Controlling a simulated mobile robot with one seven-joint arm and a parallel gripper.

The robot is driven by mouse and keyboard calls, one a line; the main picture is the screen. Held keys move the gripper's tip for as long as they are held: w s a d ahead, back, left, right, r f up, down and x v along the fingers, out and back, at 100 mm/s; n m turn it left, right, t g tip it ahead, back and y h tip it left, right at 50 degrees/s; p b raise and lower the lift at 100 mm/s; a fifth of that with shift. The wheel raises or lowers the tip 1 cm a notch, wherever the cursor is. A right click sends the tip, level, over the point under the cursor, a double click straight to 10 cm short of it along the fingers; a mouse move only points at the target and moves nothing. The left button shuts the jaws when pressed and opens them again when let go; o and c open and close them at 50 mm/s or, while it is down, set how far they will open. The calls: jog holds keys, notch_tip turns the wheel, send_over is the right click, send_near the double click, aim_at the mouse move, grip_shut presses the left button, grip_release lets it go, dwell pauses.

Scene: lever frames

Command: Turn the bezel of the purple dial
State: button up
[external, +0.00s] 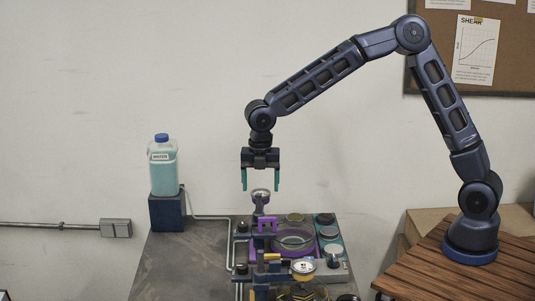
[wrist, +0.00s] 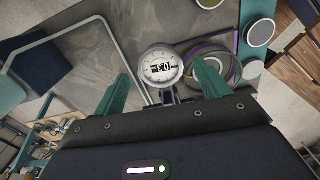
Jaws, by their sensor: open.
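The purple dial (external: 312,246) sits on the bench panel in the external view, a wide round bezel on a purple mount, with a purple bracket on its left. In the wrist view its purple-edged ring (wrist: 232,47) shows right of centre, partly hidden by my right finger and the gauge. My gripper (external: 260,184) points down, open and empty, above and to the left of the dial, apart from it. In the wrist view the two teal fingers of my gripper (wrist: 162,80) are spread, with a small white-faced gauge (wrist: 160,67) showing between them.
The gauge on its post (external: 260,195) stands just below my fingers. A yellow-rimmed gauge (external: 303,267) and several knobs (external: 325,219) crowd the dial. A bottle (external: 163,168) stands on a dark block (external: 167,212) at left. The grey bench top (external: 185,262) is clear on the left.

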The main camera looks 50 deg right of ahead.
aim_at(260, 193)
notch_tip(260, 193, up, 10)
jog(key=shift+f, duration=0.2)
dwell(0.3)
jog(key=s+d+r+m+t, duration=0.1)
jog(key=s+d+r+m, duration=0.25)
jog(key=d, duration=0.55)
jog(key=s+d+r+m+t+h, duration=0.15)
jog(key=s+d+m, duration=0.3)
jog(key=d, duration=0.45)
jog(key=s+d+r+m, duration=0.4)
jog(key=d+m, duration=0.1)
jog(key=d, duration=0.4)
jog(key=s+d+f+m+t, duration=0.1)
jog(key=s+d+f+m, duration=0.1)
jog(key=s+d+m, duration=0.4)
jog(key=s+d+f+m+t+y, duration=0.1)
jog(key=s+d+m, duration=0.6)
jog(key=s+d, duration=0.3)
jog(key=shift+s+d+f, duration=0.2)
jog(key=shift+s+f, duration=0.15)
jog(key=shift+s, duration=0.75)
